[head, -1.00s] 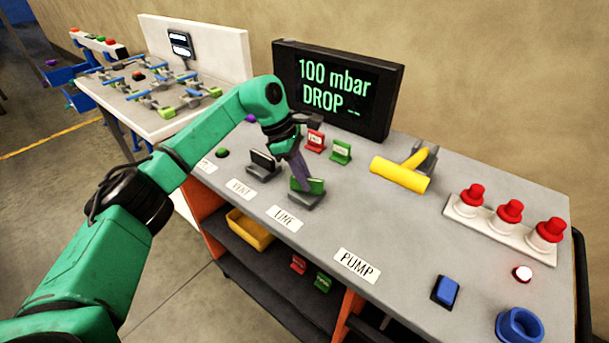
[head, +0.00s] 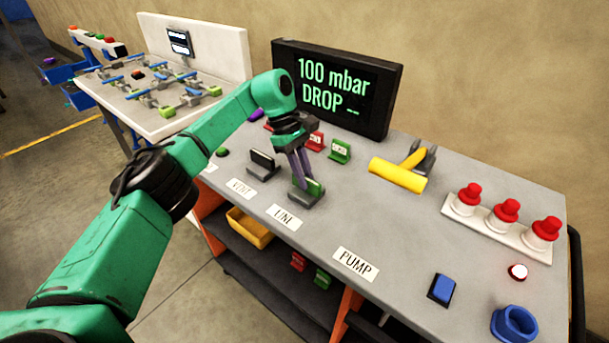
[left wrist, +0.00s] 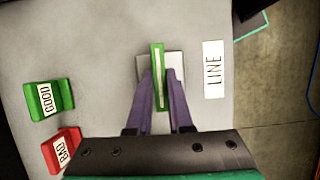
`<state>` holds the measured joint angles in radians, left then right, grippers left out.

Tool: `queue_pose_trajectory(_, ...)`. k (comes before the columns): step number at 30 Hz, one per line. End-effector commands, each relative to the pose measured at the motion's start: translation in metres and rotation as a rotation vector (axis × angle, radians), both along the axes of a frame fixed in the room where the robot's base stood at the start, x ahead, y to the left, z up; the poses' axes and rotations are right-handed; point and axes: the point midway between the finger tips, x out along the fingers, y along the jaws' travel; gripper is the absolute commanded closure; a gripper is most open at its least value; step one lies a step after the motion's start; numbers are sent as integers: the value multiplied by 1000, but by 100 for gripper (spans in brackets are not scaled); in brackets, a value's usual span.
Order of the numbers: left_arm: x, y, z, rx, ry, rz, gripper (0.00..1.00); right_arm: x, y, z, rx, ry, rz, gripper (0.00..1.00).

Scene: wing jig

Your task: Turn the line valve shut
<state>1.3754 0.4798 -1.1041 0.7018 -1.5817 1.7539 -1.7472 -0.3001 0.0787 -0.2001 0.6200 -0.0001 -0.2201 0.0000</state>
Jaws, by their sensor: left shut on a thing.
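The line valve has a green handle (head: 312,188) on a grey base (head: 304,200), behind the LINE label (head: 284,216). My left gripper (head: 306,180) reaches down onto the handle from above. In the left wrist view, the purple fingers of the left gripper (left wrist: 159,85) lie on both sides of the green handle (left wrist: 157,60), shut on it. The handle there stands in line with the fingers over its grey base (left wrist: 141,68), beside the LINE label (left wrist: 213,69). My right gripper is not in view.
A dark-handled valve (head: 262,160) stands left by the VENT label (head: 241,188). Green (head: 340,150) and red (head: 315,140) tags stand behind. The screen (head: 338,88) reads 100 mbar DROP. A yellow-handled tool (head: 398,174), red buttons (head: 506,211) and a blue switch (head: 442,289) are to the right.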

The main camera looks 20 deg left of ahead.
Motion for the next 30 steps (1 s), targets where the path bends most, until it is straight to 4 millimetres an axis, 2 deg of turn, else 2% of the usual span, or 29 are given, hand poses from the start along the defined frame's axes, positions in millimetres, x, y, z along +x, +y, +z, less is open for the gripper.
queue_pose_trajectory(6,1,0,2,-2,-5,-1,100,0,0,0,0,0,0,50)
queue_pose_trajectory(7,1,0,2,-2,-5,-1,74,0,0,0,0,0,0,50)
queue_pose_trajectory(9,1,0,2,-2,-4,-1,51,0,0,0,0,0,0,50)
queue_pose_trajectory(18,0,0,1,-1,-2,0,51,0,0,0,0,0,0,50)
queue_pose_trajectory(22,2,4,10,1,-4,0,51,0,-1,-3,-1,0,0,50)
queue_pose_trajectory(26,7,12,35,0,-6,1,51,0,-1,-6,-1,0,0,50)
queue_pose_trajectory(30,12,26,75,-1,-5,3,51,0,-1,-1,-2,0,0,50)
